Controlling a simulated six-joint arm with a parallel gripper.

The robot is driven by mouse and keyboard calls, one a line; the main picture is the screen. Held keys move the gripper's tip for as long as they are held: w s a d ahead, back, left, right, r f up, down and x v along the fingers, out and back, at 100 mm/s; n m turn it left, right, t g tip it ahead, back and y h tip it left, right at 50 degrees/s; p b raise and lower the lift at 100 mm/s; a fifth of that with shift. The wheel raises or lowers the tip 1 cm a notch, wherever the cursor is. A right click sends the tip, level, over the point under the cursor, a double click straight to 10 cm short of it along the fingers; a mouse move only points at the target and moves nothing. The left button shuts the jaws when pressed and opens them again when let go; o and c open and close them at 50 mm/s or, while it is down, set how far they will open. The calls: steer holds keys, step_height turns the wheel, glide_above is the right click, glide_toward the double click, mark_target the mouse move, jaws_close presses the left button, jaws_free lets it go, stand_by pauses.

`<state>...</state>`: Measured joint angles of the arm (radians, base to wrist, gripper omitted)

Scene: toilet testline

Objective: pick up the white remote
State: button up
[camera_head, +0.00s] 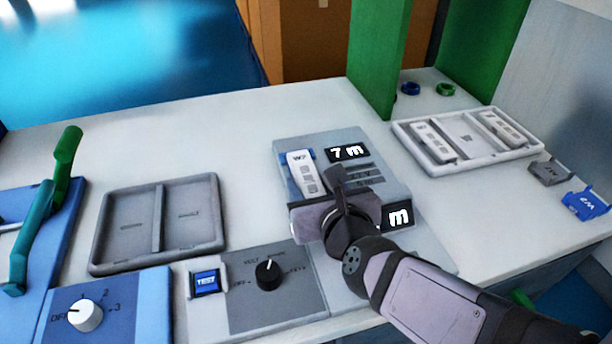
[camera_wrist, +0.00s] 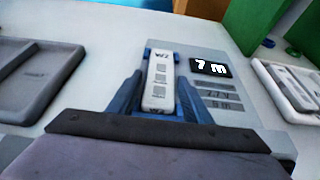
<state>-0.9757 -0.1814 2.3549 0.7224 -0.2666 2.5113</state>
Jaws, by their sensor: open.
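A white remote (camera_head: 302,173) with a "W"-like label and grey buttons sits in a blue holder on the grey test panel (camera_head: 352,168). It also shows upright in the middle of the wrist view (camera_wrist: 160,82). My gripper (camera_wrist: 157,100) is open, its blue-grey fingers on either side of the remote's lower part. In the head view, my gripper (camera_head: 335,190) is over the panel at the remote's lower right end. Whether the fingers touch the remote cannot be told. Two other white remotes (camera_head: 433,141) (camera_head: 502,128) lie in the pale tray (camera_head: 466,158) at the right.
An empty grey two-part tray (camera_head: 158,220) lies to the left. A dial box (camera_head: 268,295) with a blue TEST button stands in front. Green posts (camera_head: 378,55) rise behind. Grey and blue holders (camera_head: 586,205) stand at the right edge. The table between the trays and panel is clear.

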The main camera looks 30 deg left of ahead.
steer(key=c, duration=0.9)
steer(key=shift+r, duration=0.15)
steer(key=shift+o, duration=0.2)
step_height(320, 180, up, 10)
steer(key=p, duration=0.7)
